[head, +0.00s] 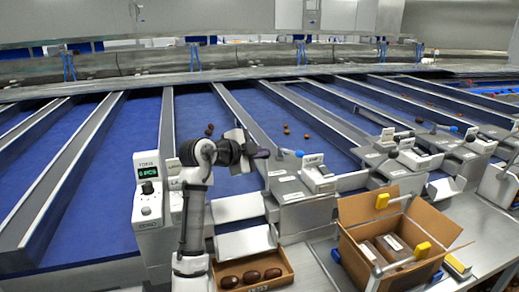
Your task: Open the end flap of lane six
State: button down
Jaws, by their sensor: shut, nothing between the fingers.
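Several blue lanes run toward me between metal dividers, with end units along the near side. Their labels are too small to read, so I cannot tell which lane is six. My gripper (262,154) is shut and empty, pointing right above the end unit (290,188) at the middle. Pale sloping plates (243,243) lie below the middle end units; I cannot tell which panel is the flap. A few brown dates (286,129) lie on the lane beyond.
A small cardboard tray (284,286) with 3 dark dates stands at the front. An open cardboard box (345,212) holding packs stands right of it on the metal table (477,222). A control box (149,205) with a green display stands left of my arm.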

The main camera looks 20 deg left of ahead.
jog(key=w+a+b, duration=0.3)
jog(key=w, duration=0.2)
jog(key=shift+a+f, duration=0.2)
jog(key=shift+f, duration=0.25)
